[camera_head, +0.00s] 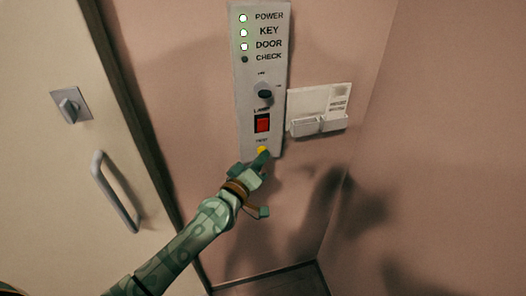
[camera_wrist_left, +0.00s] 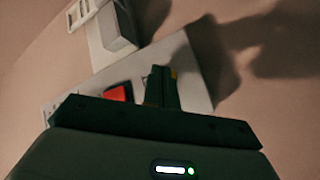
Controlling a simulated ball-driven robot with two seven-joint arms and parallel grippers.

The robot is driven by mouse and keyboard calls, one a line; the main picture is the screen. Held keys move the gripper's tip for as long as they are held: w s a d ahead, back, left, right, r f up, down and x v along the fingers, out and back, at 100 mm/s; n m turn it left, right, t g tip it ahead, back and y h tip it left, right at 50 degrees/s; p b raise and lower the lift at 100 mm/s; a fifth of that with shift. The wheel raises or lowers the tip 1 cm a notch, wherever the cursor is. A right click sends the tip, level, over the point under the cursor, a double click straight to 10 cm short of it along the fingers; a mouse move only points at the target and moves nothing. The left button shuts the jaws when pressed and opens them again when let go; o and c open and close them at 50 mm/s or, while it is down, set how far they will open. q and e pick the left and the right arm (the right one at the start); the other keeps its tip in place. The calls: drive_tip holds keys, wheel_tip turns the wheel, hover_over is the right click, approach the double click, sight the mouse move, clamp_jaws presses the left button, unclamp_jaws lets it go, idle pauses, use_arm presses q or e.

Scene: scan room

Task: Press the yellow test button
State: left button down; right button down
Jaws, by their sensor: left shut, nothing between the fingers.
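The yellow test button (camera_head: 262,149) sits at the bottom of a grey wall panel (camera_head: 244,100), below a red switch (camera_head: 262,123). My left gripper (camera_head: 262,158) is shut and empty, with its fingertips right at the button, partly covering it. I cannot tell whether they touch. In the left wrist view the shut fingers (camera_wrist_left: 161,82) point at the panel, and a sliver of the yellow button (camera_wrist_left: 173,74) shows beside their tips. My right gripper is not in view.
Above the red switch are a dark knob (camera_head: 265,94) and lamps labelled POWER, KEY, DOOR and CHECK; the top three are lit, CHECK is dark. A white wall holder (camera_head: 319,124) hangs right of the panel. A door with a handle (camera_head: 115,192) stands at left.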

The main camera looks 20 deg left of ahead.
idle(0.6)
use_arm(q)
drive_tip(key=shift+s+d, duration=0.2)
drive_tip(key=shift+s, duration=0.2)
drive_tip(key=shift+d, duration=0.1)
drive_tip(key=s+d, duration=0.1)
drive_tip(key=s+d+p, duration=0.1)
drive_tip(key=s, duration=0.1)
drive_tip(key=s+d, duration=0.1)
drive_tip(key=s, duration=0.1)
drive_tip(key=shift+d+p, duration=0.1)
drive_tip(key=shift+p, duration=0.25)
idle(0.5)
